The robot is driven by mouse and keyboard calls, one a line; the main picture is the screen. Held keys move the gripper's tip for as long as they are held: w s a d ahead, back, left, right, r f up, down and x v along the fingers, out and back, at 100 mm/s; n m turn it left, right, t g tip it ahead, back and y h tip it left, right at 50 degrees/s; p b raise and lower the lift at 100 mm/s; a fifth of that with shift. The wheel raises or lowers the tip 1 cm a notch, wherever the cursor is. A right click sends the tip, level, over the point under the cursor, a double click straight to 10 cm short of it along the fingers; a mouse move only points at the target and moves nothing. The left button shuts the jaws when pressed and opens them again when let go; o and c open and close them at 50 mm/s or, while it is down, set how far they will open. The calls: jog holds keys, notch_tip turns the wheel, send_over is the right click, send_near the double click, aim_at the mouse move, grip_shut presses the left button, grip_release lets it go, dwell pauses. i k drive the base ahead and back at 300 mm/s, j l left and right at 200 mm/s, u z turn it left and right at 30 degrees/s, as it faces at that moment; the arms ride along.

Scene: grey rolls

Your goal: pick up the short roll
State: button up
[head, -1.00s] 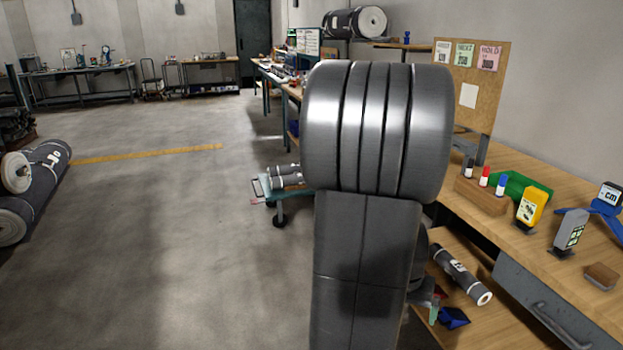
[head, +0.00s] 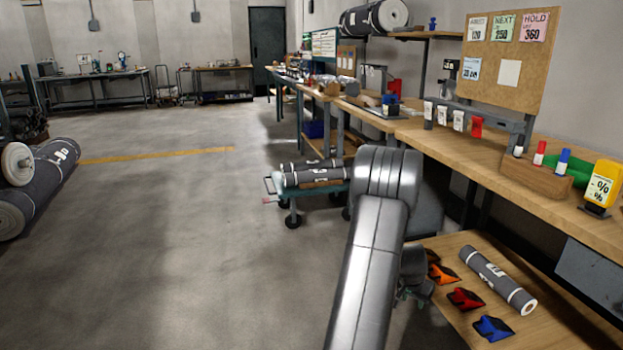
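A short grey roll (head: 497,279) with white bands and white markings lies on a low wooden shelf (head: 450,243) at the right, below the workbench. It lies at a slant, with its near end toward the lower right. My arm rises in the middle of the view and bends over away from the camera. My gripper (head: 412,290) is mostly hidden behind my arm, left of the shelf. Its fingers cannot be made out. The roll lies apart from it and nothing covers it.
Orange, red and blue items (head: 467,299) lie on the shelf left of the roll. A workbench (head: 510,196) overhangs behind. A cart (head: 300,196) with grey rolls stands beyond my arm. Large rolls (head: 45,185) lie at far left. The floor between is clear.

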aim_at(322, 165)
jog(key=i+j+u, duration=0.3)
jog(key=i, duration=0.2)
jog(key=i+j+u, duration=0.3)
jog(key=i, duration=0.25)
jog(key=i+u, duration=0.3)
jog(key=i, duration=0.25)
jog(key=i+l, duration=0.15)
jog(key=i, duration=1.6)
jog(key=i+z, duration=0.1)
jog(key=i, duration=0.4)
jog(key=i+j, duration=0.15)
jog(key=i, duration=0.35)
jog(key=i+j+z, duration=0.15)
jog(key=i, duration=0.35)
jog(key=i+l+z, duration=0.15)
jog(key=i+z, duration=0.15)
jog(key=z, duration=0.15)
jog(key=i+z, duration=0.3)
jog(key=z, duration=0.15)
jog(key=i+j+z, duration=0.1)
jog(key=i+z, duration=0.2)
jog(key=z, duration=0.2)
jog(key=i+j+z, duration=0.2)
jog(key=z, duration=0.25)
jog(key=i, duration=0.1)
